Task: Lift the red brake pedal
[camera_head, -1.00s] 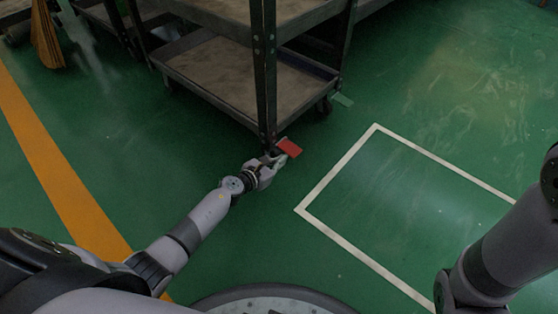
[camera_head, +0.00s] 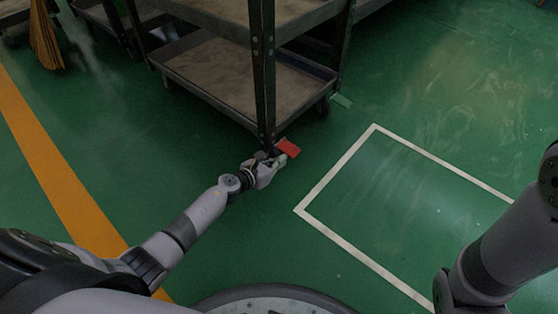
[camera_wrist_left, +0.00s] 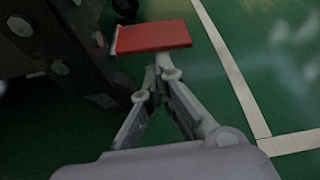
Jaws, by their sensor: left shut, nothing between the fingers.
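The red brake pedal (camera_head: 288,147) is a flat red plate at the foot of the cart's near corner post. In the left wrist view the pedal (camera_wrist_left: 153,36) lies just beyond my fingertips, near the top middle. My left gripper (camera_head: 279,159) is at the pedal's near side, just below it in the picture. In the wrist view the left gripper (camera_wrist_left: 164,70) has its fingertips together, with nothing between them. The fingertips overlap the pedal's lower edge in the picture; I cannot tell whether they touch it. My right gripper is out of view; only my right arm shows.
A dark metal shelf cart (camera_head: 225,80) stands above the pedal, its corner post (camera_head: 264,90) close to my left gripper. A caster (camera_head: 323,106) is at its right corner. Open green floor with a white taped rectangle (camera_head: 335,167) lies to the right.

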